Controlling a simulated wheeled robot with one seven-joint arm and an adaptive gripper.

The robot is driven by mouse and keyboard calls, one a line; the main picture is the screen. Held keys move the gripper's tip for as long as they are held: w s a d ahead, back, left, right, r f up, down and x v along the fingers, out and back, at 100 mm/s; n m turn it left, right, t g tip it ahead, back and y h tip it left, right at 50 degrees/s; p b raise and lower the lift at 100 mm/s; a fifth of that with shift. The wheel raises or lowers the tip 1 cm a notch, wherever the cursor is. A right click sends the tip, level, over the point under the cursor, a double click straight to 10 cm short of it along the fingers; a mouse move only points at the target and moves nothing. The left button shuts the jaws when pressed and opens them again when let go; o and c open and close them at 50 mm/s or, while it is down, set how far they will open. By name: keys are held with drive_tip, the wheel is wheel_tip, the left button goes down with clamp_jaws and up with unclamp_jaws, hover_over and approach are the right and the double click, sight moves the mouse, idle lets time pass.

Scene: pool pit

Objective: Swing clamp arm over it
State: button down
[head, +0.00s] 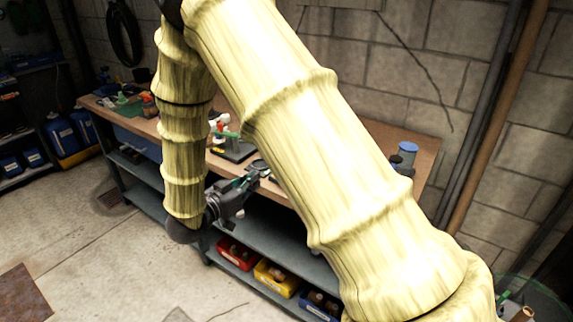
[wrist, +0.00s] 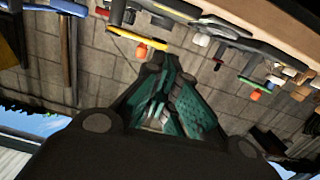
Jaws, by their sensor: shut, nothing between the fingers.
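My gripper (head: 257,171) is at the front edge of the workbench in the head view, angled up and to the right. Its dark green fingers (wrist: 168,75) are closed together in the wrist view, with nothing between them. A small fixture (head: 236,152) with a dark base, a green bar and white and red parts stands on the bench behind my gripper. The wrist view shows a yellow bar (wrist: 137,38) and a green bar (wrist: 253,83) with orange ends. I cannot tell which part is the clamp arm. My gripper appears apart from the fixture. My arm hides part of the bench.
The wooden bench top (head: 425,153) has a blue-lidded container (head: 407,152) at its right. Red (head: 237,253), yellow (head: 275,277) and blue bins sit on the lower shelf. Blue containers (head: 62,137) stand at the left. The floor in front is mostly open.

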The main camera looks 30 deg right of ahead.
drive_tip(key=shift+s+a+r+m+g+h+b, duration=0.15)
drive_tip(key=shift+r+m+g+h, duration=0.2)
drive_tip(key=shift+r, duration=0.3)
drive_tip(key=shift+s+a+r+m+g+h+b, duration=0.1)
drive_tip(key=shift+s+r+m+g, duration=0.05)
drive_tip(key=shift+r+m+g, duration=0.4)
drive_tip(key=shift+s+a+r+m+g+h+b, duration=0.1)
drive_tip(key=shift+s+a+r+m+g+h, duration=0.15)
drive_tip(key=shift+r, duration=0.45)
drive_tip(key=shift+w+d, duration=0.15)
drive_tip(key=shift+d, duration=0.05)
drive_tip(key=p+x, duration=0.2)
drive_tip(key=x, duration=1.2)
drive_tip(key=shift+p, duration=0.35)
drive_tip(key=shift+d+g, duration=0.1)
drive_tip(key=shift+g, duration=0.15)
drive_tip(key=shift+w+m+g, duration=0.15)
drive_tip(key=shift+m+g, duration=0.1)
drive_tip(key=shift+g, duration=0.05)
